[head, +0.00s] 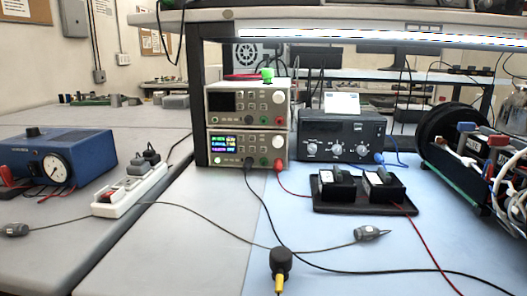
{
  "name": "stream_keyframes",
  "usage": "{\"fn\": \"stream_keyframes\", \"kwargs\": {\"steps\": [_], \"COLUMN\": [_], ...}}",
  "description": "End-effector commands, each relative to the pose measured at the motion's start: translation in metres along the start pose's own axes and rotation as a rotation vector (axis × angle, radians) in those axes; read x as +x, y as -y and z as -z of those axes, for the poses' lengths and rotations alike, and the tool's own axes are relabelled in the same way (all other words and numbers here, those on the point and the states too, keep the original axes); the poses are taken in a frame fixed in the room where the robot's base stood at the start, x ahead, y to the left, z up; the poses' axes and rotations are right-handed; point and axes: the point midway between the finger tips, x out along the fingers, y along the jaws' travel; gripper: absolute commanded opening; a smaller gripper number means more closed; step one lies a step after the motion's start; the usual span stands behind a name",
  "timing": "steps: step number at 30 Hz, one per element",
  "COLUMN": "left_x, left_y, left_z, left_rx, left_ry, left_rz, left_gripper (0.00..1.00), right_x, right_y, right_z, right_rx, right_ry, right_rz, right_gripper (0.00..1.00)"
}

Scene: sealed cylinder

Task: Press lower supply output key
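The lower supply (236,135) has a lit screen (224,144) with coloured readouts. Small keys and a knob sit right of the screen, and terminals line its bottom edge. A black lead and a red lead run from its terminals. The keys are too small to tell which one is the output key. The upper supply (235,116) has a dark screen (222,102). Neither of my grippers is in view.
A black adjuster box (341,133) stands right of the supplies. A black tray (365,208) holds two dark blocks. A wired black cylinder (445,135) is at the right. Leads and a black-and-yellow plug (281,262) cross the front. A blue gauge box (60,150) stands at left.

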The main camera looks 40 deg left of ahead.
Motion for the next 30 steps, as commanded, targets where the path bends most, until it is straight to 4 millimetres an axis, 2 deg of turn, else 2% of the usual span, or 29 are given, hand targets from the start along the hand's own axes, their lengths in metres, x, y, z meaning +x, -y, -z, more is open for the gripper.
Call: {"fn": "stream_keyframes", "kwargs": {"steps": [5, 10, 30], "left_x": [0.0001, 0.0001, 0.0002], "left_y": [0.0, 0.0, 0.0], "left_z": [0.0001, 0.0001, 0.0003], "left_rx": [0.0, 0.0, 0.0], "left_ry": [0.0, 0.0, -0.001], "left_rz": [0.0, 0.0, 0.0], "left_gripper": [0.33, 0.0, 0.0], "right_x": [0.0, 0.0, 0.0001], "right_y": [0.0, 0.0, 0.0], "right_z": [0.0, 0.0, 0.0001], "right_rx": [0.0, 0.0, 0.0], "right_ry": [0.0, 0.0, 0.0], "right_rz": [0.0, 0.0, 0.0], "right_gripper": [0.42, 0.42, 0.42]}}
